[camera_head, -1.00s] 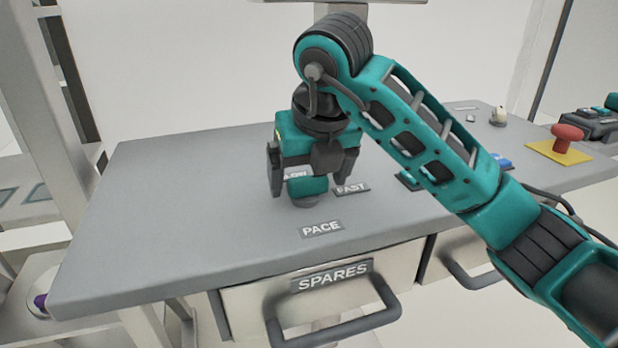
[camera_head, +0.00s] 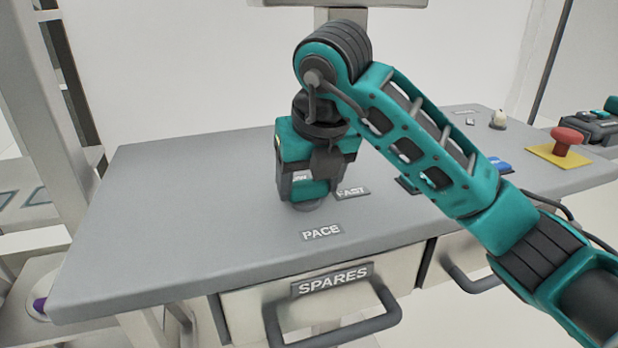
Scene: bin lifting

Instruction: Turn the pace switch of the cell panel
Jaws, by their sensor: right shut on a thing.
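The cell panel (camera_head: 180,215) is a grey sloping top with raised labels. The pace switch (camera_head: 308,190) is a teal knob on a round grey base (camera_head: 308,205), behind the PACE label (camera_head: 321,232). The FAST label (camera_head: 352,193) lies to its right; the SLOW label is mostly hidden behind the gripper. My right gripper (camera_head: 308,188) points down over the switch and is shut on it, one finger on each side. Its arm comes in from the right and covers part of the panel. My left gripper is not in view.
A red mushroom button on a yellow plate (camera_head: 558,152), a blue piece (camera_head: 501,165) and a pale knob (camera_head: 498,119) are at the panel's right. A SPARES drawer (camera_head: 300,305) with a protruding handle (camera_head: 335,328) is below the front edge. The panel's left part is clear.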

